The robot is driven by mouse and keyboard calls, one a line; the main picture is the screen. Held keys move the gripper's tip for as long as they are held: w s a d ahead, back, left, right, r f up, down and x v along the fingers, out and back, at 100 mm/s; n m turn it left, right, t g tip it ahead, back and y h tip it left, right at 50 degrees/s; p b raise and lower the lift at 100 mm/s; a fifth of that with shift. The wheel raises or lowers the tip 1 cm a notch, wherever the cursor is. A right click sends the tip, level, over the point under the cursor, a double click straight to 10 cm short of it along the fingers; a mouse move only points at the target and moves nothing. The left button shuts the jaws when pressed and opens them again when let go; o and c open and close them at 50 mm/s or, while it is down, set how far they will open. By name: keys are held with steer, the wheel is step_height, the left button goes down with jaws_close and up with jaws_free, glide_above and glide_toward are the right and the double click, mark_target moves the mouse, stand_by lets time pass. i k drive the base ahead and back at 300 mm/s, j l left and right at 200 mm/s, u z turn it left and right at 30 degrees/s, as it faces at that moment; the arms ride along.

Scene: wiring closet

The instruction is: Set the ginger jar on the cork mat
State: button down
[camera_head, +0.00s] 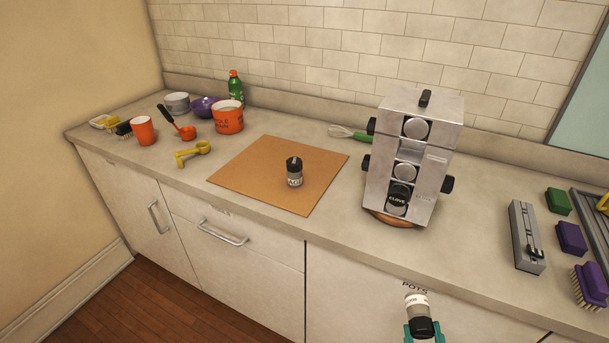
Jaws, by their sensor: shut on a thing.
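My gripper (422,329), with teal fingers, is at the bottom edge, in front of the counter. It is shut on a small jar (416,304) with a black cap and pale label; the cap end is toward my fingers. I cannot read its label. The square cork mat (248,165) lies on the counter left of centre. Another black-capped jar (295,175) stands upright on the mat's right part; its label is too small to read. A metal spice rack (412,150) to the right holds jars, one front jar (398,196) seemingly labelled clove.
A grey tool (526,238) and brushes (590,286) are at right. The mat's left part is bare.

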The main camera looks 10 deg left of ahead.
mark_target(256, 173)
steer(key=i+j+u, duration=0.1)
steer(key=i+j, duration=0.15)
steer(key=j, duration=0.25)
steer(key=i+j+u, duration=0.1)
steer(key=i+j, duration=0.15)
steer(key=j, duration=0.2)
steer(key=i+j+u, duration=0.1)
steer(key=i+j, duration=0.15)
steer(key=j, duration=0.2)
steer(key=i+j+u, duration=0.15)
steer(key=j, duration=0.3)
steer(key=i, duration=0.15)
